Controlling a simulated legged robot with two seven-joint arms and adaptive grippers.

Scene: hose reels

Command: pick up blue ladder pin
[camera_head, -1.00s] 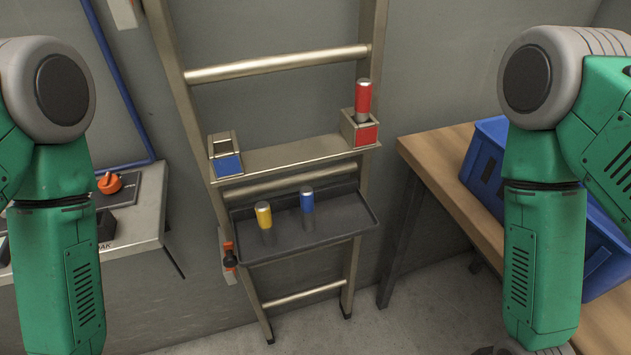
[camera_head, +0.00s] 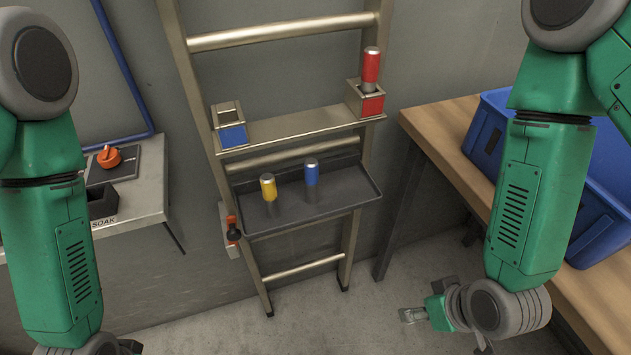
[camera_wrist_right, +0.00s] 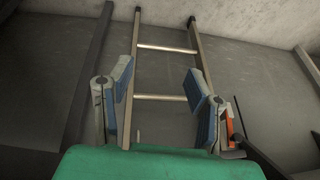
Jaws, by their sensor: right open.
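The blue ladder pin (camera_head: 312,173), with a silver top, stands upright on the dark tray (camera_head: 335,208) of the ladder, right of a yellow pin (camera_head: 268,187). My right gripper (camera_head: 410,315) is low at the lower right, below the tray level and apart from the pin. In the right wrist view my right gripper (camera_wrist_right: 160,92) has its two blue-padded fingers spread, with nothing between them. The pin does not show there. My left arm is at the left edge, and its gripper fingers are out of sight.
Above the tray, a ladder shelf (camera_head: 290,131) carries a blue-marked holder (camera_head: 231,133) and a red-marked holder (camera_head: 371,104) with a red pin (camera_head: 371,65). A wooden bench (camera_head: 440,125) with a blue crate (camera_head: 484,137) stands right. A metal counter (camera_head: 150,185) stands left.

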